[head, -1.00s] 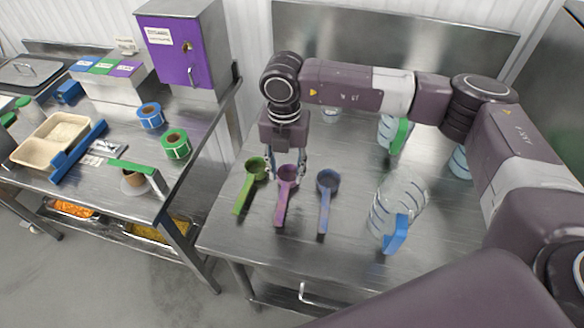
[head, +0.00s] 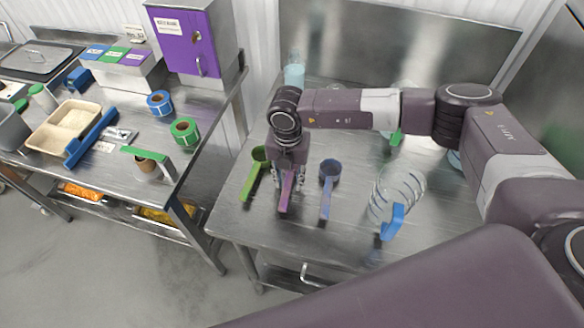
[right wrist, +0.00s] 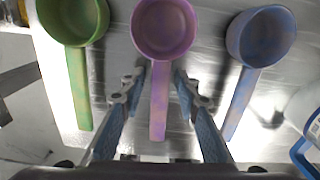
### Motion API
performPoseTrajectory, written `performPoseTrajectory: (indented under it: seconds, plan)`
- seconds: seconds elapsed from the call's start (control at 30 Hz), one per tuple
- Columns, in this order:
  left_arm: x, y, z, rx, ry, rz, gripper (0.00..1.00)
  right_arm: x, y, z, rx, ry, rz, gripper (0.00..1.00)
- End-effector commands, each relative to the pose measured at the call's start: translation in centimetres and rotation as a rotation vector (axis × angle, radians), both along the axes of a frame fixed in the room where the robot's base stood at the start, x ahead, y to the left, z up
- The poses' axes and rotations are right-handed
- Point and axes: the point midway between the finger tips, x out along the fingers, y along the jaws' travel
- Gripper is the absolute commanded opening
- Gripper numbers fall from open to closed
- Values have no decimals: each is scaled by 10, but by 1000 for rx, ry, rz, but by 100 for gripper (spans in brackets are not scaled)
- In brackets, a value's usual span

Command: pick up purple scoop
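The purple scoop (head: 286,194) lies on the metal table between the green scoop (head: 252,181) and the blue scoop (head: 327,188). In the head view its bowl is hidden behind my right gripper (head: 288,182). In the right wrist view the purple scoop (right wrist: 164,30) has its bowl at the top and its handle pointing down the picture. My right gripper (right wrist: 157,80) is open, with one finger on each side of the handle and visible gaps on both sides. The left gripper is not in view.
A clear jug with a blue handle (head: 393,222) stands to the right of the scoops. More clear containers stand behind my right arm. The table's front is clear.

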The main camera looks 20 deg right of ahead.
Motion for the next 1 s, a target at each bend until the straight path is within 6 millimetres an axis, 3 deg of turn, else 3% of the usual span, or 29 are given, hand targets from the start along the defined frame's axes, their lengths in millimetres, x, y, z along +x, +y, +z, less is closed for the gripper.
performPoseTrajectory:
  seconds: [0.03, 0.23, 0.67, 0.87, 1.0]
  plan:
    - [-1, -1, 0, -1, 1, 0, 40, 0, 0, 0, 0, 0, 0, 22]
    - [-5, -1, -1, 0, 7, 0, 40, 0, 0, 0, 0, 0, -1, 0]
    - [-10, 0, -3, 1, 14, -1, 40, 1, 0, 4, 0, -1, -1, 0]
    - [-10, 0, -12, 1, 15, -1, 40, 2, 0, 26, 1, -4, -1, 0]
    - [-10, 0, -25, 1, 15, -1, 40, 2, 0, 57, 2, -7, 1, 0]
